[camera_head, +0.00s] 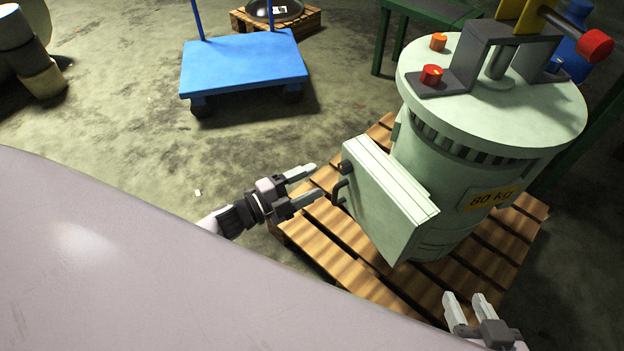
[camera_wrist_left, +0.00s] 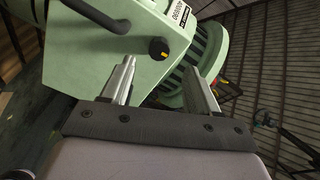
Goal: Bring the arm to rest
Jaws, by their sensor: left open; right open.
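My left gripper (camera_head: 318,182) is open and empty in the head view, its fingers pointing at the dark handle (camera_head: 338,191) on the door of the pale green disperser (camera_head: 420,160). The fingertips look close to the handle, but I cannot tell the exact gap. In the left wrist view the open left gripper (camera_wrist_left: 165,85) has the green door box (camera_wrist_left: 130,50) and its black knob (camera_wrist_left: 158,48) beyond the fingers, with nothing between them. My right gripper (camera_head: 467,297) is open and empty at the lower right of the head view, near the pallet's front edge.
The disperser stands on a wooden pallet (camera_head: 345,262). A blue cart (camera_head: 243,63) stands at the back, with another pallet (camera_head: 300,21) behind it. A green frame (camera_head: 425,10) is at the back right. The concrete floor (camera_head: 130,120) at left is largely clear.

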